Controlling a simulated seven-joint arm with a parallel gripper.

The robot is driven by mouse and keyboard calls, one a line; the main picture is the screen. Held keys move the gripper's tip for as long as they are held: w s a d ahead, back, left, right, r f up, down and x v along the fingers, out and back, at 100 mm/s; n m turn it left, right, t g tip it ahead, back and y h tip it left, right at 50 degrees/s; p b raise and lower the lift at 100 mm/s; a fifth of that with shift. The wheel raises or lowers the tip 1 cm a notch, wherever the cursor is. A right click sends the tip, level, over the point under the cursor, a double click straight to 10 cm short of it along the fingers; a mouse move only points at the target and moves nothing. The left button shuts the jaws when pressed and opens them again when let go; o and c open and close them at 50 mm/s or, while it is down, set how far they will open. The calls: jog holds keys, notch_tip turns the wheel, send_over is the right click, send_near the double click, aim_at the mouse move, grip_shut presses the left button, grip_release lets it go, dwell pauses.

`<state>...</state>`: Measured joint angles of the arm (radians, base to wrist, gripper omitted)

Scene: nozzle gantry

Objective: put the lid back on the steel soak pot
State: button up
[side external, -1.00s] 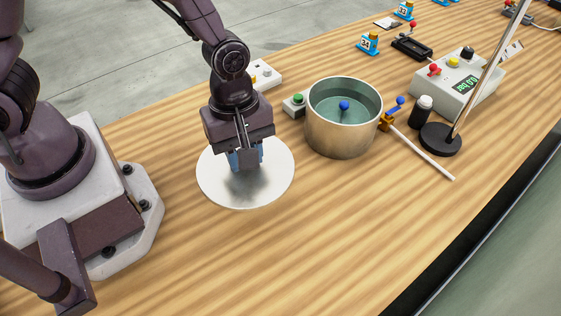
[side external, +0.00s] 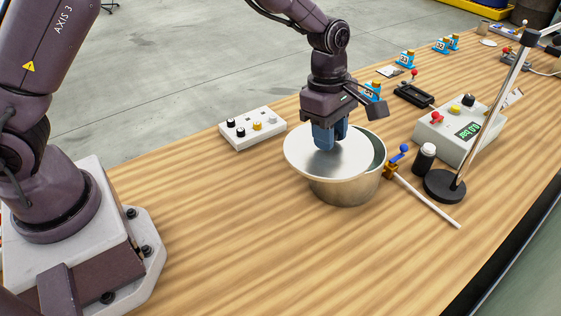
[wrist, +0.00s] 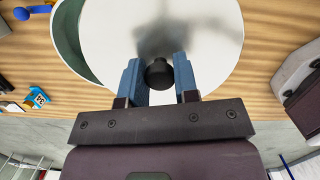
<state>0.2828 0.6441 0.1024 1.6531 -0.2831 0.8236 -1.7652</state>
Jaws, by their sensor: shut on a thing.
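My gripper (side external: 328,138) is shut on the black knob (wrist: 158,74) of the round pale lid (side external: 303,155). In the wrist view the fingers (wrist: 159,80) stand either side of the knob, with the lid (wrist: 205,28) beyond. The steel soak pot (side external: 345,192) stands upright on the bench under the lid. The lid is off-centre, jutting past the pot's left side in the side view. A crescent of the opening shows at the right; the pot (wrist: 68,38) also shows left of the lid in the wrist view. I cannot tell whether lid and rim touch.
Beyond are a black bottle (side external: 424,159), a lamp stand (side external: 444,186) and a control box (side external: 460,130). A knobbed box (side external: 252,128) stands behind left. The front bench is clear.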

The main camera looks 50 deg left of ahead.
aim_at(352, 132)
jog(key=w+a+r+n, duration=0.1)
jog(key=w+a+n, duration=0.1)
jog(key=w, duration=0.6)
jog(key=shift+w+d+f, duration=0.1)
jog(key=shift+f, duration=1.35)
jog(key=shift+w+d+f, duration=0.1)
jog(key=shift+f, duration=1.3)
jog(key=shift+f, duration=0.2)
jog(key=o, duration=1.5)
jog(key=shift+r, duration=0.1)
jog(key=shift+a+r, duration=0.1)
jog(key=shift+r, duration=3.3)
